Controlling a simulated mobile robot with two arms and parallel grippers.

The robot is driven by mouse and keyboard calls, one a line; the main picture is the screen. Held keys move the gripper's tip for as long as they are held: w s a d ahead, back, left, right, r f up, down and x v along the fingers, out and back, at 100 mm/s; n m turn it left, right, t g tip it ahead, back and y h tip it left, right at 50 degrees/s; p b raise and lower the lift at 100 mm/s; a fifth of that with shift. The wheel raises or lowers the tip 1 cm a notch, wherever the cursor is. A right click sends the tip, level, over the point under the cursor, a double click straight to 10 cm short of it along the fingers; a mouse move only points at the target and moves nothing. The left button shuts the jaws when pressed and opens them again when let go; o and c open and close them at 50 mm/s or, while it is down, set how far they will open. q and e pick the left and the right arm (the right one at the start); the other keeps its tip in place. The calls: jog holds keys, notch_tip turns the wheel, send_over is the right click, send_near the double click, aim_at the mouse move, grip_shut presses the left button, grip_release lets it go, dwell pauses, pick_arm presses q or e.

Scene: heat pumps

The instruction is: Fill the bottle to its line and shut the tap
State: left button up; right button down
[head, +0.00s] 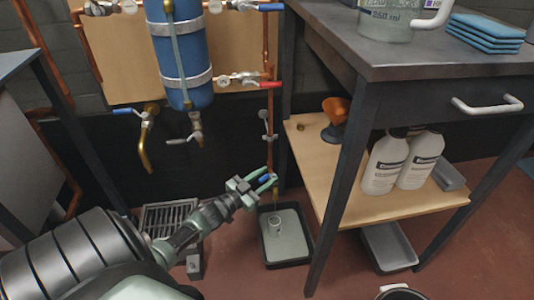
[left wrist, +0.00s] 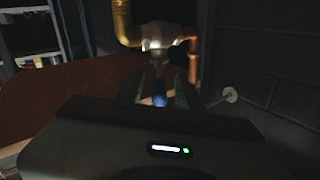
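A small clear vessel (head: 275,224), which looks like the bottle, stands in a dark-rimmed tray (head: 306,251) on the floor. Its line and water level are too small to make out. A tap with a blue lever (head: 264,178) sits on the copper pipe above it. My left gripper (head: 264,184) is at this lever, with its fingers apart. In the left wrist view the blue lever end (left wrist: 159,100) shows between the two fingers (left wrist: 158,92), with gaps on both sides. The brass and copper fitting (left wrist: 158,38) is just beyond. My right gripper is not in view.
A blue tank (head: 182,55) with several valves hangs on the wall board. A dark workbench (head: 420,58) stands at right, its leg near the tray. White bottles (head: 385,163) and an orange funnel (head: 335,112) stand on its shelf. A floor grate (head: 168,216) lies left of the tray.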

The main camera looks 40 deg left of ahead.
aim_at(259, 182)
pick_arm(q)
jog(key=s, duration=0.2)
jog(key=s+p, duration=0.1)
jog(key=s, duration=0.1)
jog(key=s+p, duration=0.1)
jog(key=s, duration=0.2)
jog(key=shift+s+a, duration=0.1)
jog(key=shift+a, duration=0.2)
